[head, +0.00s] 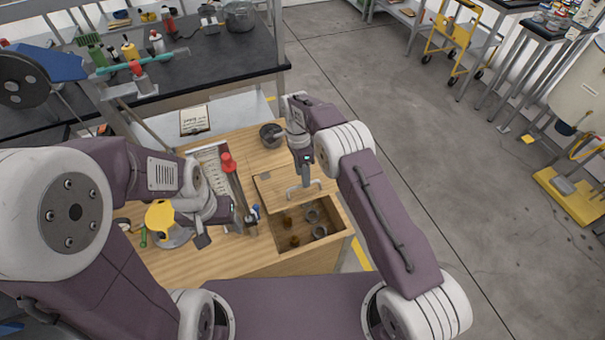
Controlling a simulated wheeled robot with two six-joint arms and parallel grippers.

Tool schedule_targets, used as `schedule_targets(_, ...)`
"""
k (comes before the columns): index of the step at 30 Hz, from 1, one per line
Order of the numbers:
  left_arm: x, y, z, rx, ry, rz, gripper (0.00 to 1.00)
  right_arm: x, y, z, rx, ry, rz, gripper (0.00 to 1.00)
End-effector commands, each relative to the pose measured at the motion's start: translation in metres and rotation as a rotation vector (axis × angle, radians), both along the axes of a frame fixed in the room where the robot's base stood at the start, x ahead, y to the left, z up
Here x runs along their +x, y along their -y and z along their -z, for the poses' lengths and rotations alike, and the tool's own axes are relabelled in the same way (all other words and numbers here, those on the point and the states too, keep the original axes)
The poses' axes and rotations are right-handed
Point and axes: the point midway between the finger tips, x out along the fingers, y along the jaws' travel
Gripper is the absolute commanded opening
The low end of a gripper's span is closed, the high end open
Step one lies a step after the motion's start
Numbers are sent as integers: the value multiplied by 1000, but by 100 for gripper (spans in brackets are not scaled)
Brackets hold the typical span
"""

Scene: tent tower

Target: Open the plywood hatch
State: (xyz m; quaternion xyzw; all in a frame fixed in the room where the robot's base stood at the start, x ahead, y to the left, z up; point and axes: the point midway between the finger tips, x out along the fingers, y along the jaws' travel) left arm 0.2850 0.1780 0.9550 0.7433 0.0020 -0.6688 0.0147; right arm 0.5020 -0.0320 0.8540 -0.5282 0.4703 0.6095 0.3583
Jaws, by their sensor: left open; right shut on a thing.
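The plywood hatch (270,193) is a light wooden panel with a grey bar handle (303,193) on it. It lies at the back of a rectangular opening (306,226) in the wooden bench top, and the front part of the opening is uncovered. Several small round items show inside. My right gripper (305,182) comes down from above and is shut on the handle. My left gripper (226,226) is open and empty over the bench top, left of the opening. Part of the panel is hidden behind my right gripper.
A red-topped tool (228,163) and a printed sheet (207,158) lie left of the hatch. A dark round pot (271,135) stands behind it. A yellow round item (159,214) is at the left. A black-topped table (215,62) stands behind.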

Motion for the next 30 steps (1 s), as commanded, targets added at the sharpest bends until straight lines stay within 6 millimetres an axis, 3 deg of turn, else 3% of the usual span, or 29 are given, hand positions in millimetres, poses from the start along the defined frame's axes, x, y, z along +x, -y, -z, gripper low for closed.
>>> schedule_targets(20,0,0,1,0,0,0,68,3,-1,-3,3,11,1,33)
schedule_targets(23,0,0,2,0,0,0,68,6,-2,-17,4,12,1,33)
schedule_targets(30,0,0,-2,0,0,0,68,14,-5,-73,3,10,1,33)
